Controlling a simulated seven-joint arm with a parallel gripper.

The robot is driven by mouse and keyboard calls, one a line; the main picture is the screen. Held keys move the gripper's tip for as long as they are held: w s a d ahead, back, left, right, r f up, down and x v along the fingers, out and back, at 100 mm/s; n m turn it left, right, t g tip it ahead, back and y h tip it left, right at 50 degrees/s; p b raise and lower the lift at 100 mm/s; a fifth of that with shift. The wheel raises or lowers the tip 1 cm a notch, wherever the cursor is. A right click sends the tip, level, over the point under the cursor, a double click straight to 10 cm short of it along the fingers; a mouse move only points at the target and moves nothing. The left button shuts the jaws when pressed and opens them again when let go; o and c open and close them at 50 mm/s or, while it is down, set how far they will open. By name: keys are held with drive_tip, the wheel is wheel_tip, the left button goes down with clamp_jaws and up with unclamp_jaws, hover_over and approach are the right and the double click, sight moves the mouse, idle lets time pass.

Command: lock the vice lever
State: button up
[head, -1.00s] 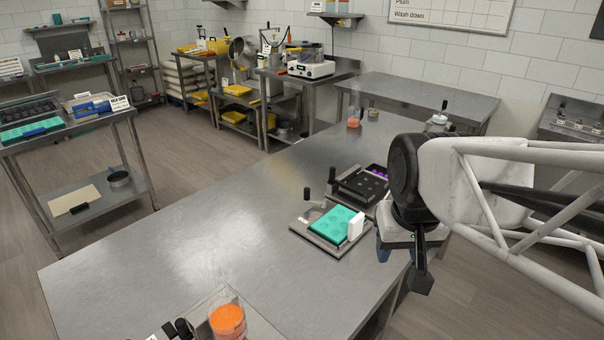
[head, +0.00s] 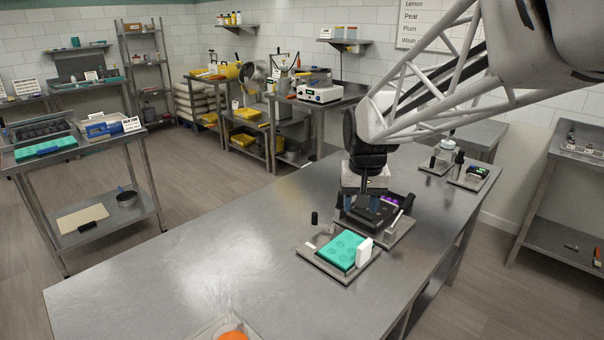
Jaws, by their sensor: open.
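A teal mould (head: 342,250) with round cavities lies on a flat metal fixture plate (head: 312,254), with a white block (head: 364,250) at its right side. A black-knobbed lever (head: 315,218) stands upright at this fixture's back left. It looks like a vice lever, but I cannot tell whether it is locked. Behind is a second fixture (head: 388,238) with a dark tray and a purple-lit part (head: 390,200). My gripper (head: 362,203) points down over this second fixture, open, its bluish fingers apart. It hides part of the tray and any knob there. I see nothing between the fingers.
A container of orange stuff (head: 232,336) is cut off at the bottom edge. Small devices stand at the table's far right end, including one with a green display (head: 478,171). The steel table's (head: 190,255) left and middle are clear. A side cart (head: 75,160) stands at left.

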drive_tip(key=w+a+f, duration=0.2)
drive_tip(key=w+f, duration=0.1)
drive_tip(key=w, duration=0.4)
drive_tip(key=w+a+f, duration=0.2)
drive_tip(key=w, duration=0.4)
drive_tip(key=g, duration=0.1)
hover_over(315, 213)
wheel_tip(315, 213, down, 9)
drive_tip(key=shift+w+r, duration=0.1)
drive_tip(key=shift+f, duration=3.95)
clamp_jaws()
